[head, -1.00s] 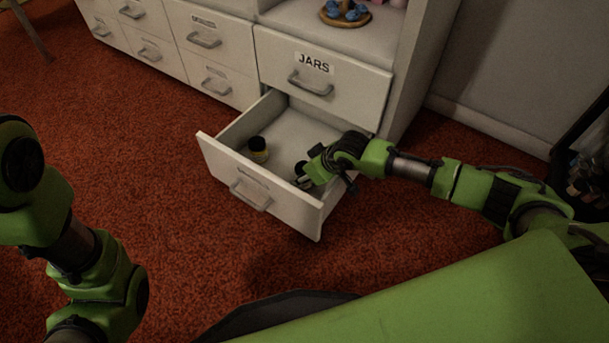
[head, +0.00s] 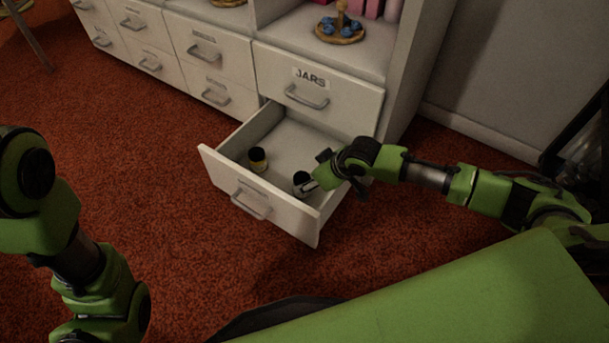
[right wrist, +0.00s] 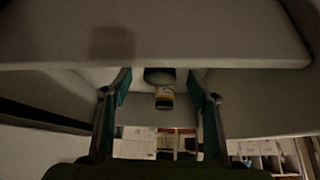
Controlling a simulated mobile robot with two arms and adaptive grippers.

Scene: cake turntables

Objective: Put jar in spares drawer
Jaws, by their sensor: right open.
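The open drawer (head: 228,184) holds two small jars. One dark-lidded jar with a yellow label (head: 258,160) stands near the left side. A second dark-lidded jar with a pale side (head: 301,183) stands upright nearer the right side. My right gripper (head: 318,178) is open just right of the second jar, low inside the drawer. In the right wrist view the fingers (right wrist: 158,95) are spread apart, with the dark jar (right wrist: 160,75) and the yellow-labelled jar (right wrist: 165,98) lined up beyond them. The open drawer's own label is unreadable. My left gripper is out of view.
The closed drawer labelled JARS (head: 330,92) sits directly above the open one. More closed drawers (head: 205,50) run to the left. A shelf above holds a wooden stand with blue items (head: 341,28). Red carpet lies clear in front.

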